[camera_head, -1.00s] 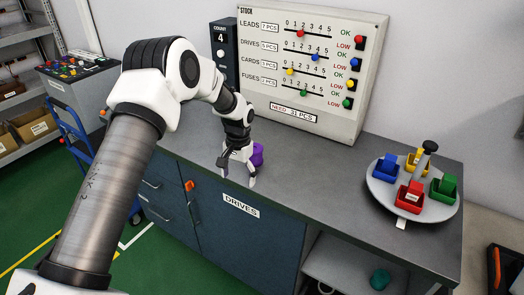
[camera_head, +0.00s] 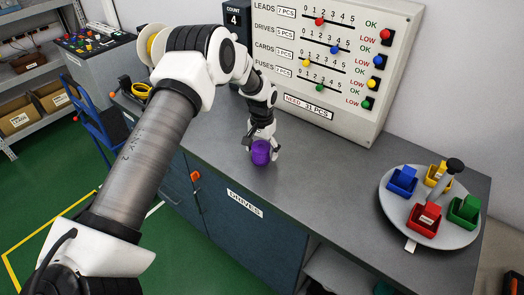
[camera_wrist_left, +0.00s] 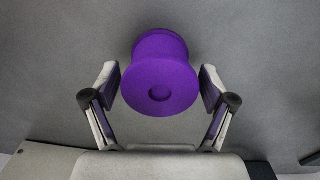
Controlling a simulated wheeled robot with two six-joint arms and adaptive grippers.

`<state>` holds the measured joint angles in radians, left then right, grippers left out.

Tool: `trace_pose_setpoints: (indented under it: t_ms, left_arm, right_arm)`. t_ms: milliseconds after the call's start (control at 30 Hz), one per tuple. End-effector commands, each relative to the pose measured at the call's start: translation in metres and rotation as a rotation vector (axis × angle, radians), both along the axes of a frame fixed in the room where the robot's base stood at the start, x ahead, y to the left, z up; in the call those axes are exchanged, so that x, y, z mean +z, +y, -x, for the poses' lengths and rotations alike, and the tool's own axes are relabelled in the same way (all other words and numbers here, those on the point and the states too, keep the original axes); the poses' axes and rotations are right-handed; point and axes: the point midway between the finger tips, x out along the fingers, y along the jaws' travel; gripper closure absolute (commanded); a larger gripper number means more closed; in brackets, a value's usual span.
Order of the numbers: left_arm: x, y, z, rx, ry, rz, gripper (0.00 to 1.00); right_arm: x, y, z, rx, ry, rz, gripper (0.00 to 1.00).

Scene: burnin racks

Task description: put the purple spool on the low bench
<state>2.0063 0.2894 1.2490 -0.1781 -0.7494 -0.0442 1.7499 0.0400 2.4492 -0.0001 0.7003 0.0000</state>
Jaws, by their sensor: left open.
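In the left wrist view the spool (camera_wrist_left: 160,75) lies between the two open fingertips (camera_wrist_left: 160,88), with a small gap visible on each side. My right gripper is not in view. I cannot pick out a low bench with certainty.
A round turntable (camera_head: 395,212) with blue, yellow, red and green bins stands at the counter's right end. A stock board (camera_head: 325,60) with sliders stands at the back. A blue trolley (camera_head: 95,125) and shelving (camera_head: 35,95) are at the left. The counter's middle is clear.

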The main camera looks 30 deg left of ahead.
Motion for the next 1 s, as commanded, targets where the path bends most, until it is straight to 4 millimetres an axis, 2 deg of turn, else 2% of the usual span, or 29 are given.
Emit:
trace_pose_setpoints:
  t_ms: [67,100,233,333,367,633,767,900,1000]
  left_arm:
    - [0.0,0.0,0.0,0.0,0.0,0.0,0.2]
    - [0.0,0.0,0.0,0.0,0.0,0.0,0.34]
    - [0.001,0.0,0.0,0.0,0.0,0.0,0.79]
    - [0.001,0.0,0.0,0.0,-0.001,0.0,0.79]
    - [0.001,0.0,0.0,0.0,-0.001,0.0,0.85]
    - [0.003,0.0,0.0,0.0,0.0,0.0,0.85]
    - [0.012,0.0,-0.001,0.0,-0.003,0.0,0.85]
    - [0.032,0.0,-0.001,0.001,-0.004,0.001,0.85]
    - [0.036,-0.009,0.013,-0.002,0.001,0.001,0.85]
  right_arm:
    - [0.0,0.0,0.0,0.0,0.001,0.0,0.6]
    - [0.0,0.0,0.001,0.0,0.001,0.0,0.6]
    - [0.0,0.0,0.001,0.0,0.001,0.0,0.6]
    - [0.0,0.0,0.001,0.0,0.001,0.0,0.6]
    - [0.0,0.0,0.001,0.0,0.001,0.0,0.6]
    - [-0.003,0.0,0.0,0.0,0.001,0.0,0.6]
    - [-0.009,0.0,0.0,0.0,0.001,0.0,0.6]
    - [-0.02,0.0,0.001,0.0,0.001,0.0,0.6]
    - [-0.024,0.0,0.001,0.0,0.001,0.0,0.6]
